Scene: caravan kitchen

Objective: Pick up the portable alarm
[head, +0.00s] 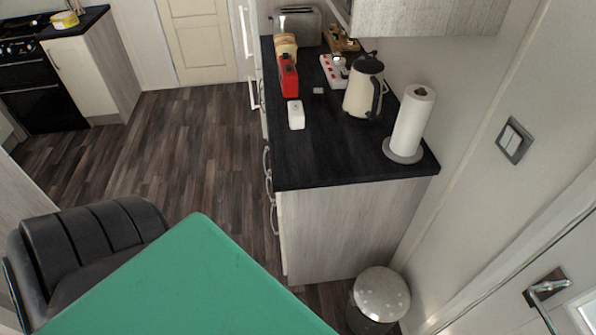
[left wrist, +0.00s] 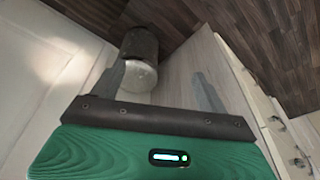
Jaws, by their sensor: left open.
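A small white box-shaped device (head: 296,114), which looks like the portable alarm, lies on the dark worktop (head: 310,165) near its left edge, in front of a red object. It is too small to make out details. A smaller pale item (head: 318,90) lies behind it to the right, so I cannot be fully sure which is the alarm. My left gripper (left wrist: 161,70) shows in the left wrist view with its two fingers spread and nothing between them. It faces the bin and the cabinet's end panel, away from the device. The right gripper is not in view.
A red object (head: 288,77), a kettle (head: 364,90), a paper towel roll (head: 411,122), a socket strip (head: 333,72) and a toaster (head: 299,25) stand on the worktop. A metal bin (head: 379,297) is beside the cabinet. The worktop's front part is clear.

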